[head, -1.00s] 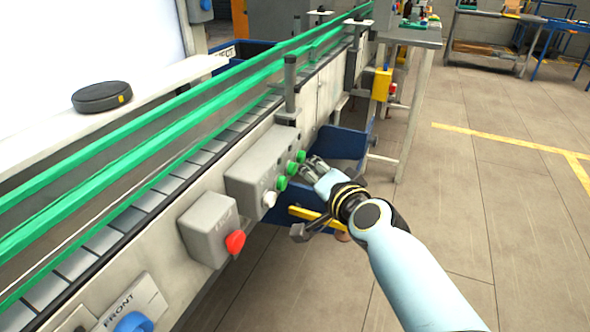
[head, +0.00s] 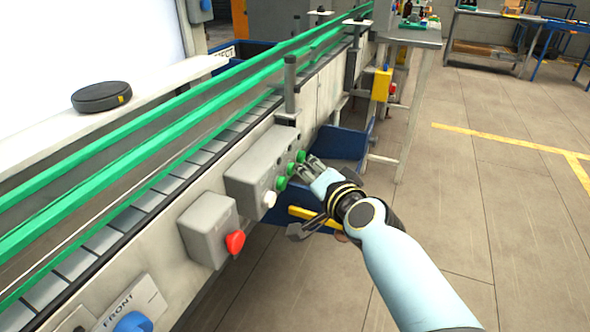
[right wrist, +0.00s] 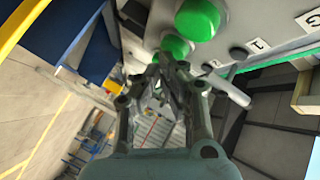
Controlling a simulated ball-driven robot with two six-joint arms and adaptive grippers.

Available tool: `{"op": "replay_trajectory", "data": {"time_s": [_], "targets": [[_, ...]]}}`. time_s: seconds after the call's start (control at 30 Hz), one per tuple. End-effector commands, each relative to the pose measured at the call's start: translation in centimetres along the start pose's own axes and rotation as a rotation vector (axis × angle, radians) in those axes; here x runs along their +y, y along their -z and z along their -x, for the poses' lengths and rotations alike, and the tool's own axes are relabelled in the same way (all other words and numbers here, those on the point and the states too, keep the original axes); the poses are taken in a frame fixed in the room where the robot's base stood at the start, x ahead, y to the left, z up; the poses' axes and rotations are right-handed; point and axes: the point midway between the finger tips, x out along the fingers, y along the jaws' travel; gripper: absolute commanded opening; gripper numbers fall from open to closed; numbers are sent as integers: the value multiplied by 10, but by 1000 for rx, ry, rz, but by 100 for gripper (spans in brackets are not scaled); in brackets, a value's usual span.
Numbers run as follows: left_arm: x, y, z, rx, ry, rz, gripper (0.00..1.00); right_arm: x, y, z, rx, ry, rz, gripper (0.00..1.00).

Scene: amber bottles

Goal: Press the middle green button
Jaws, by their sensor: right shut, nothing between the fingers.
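The grey control box (head: 250,170) on the conveyor's side carries three green buttons in a row. The near green button (head: 281,183), the middle green button (head: 291,168) and the far green button (head: 301,156) show in the head view. My right gripper (head: 302,168) is shut and empty, its fingertips right beside the middle button; I cannot tell whether they touch it. In the right wrist view, two green buttons (right wrist: 197,20) (right wrist: 176,47) show above the fingertips (right wrist: 168,70); the fingers may hide the third. My left gripper is out of view.
A white knob (head: 269,199) sits below the green row. A grey box with a red button (head: 235,242) is nearer on the conveyor side. A blue bin (head: 342,145) stands behind my gripper. The floor (head: 490,200) at right is clear.

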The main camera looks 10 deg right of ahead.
Motion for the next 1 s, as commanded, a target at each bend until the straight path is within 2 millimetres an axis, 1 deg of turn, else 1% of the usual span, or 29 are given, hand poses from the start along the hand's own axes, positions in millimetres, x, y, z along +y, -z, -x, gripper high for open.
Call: {"op": "replay_trajectory", "data": {"time_s": [0.03,0.33,1.0], "targets": [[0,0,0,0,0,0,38,-5,-1,-2,1,5,-6,0],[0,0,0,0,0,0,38,-10,-3,-6,2,9,-8,0],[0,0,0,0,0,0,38,-10,-1,-4,3,10,-8,0]]}}
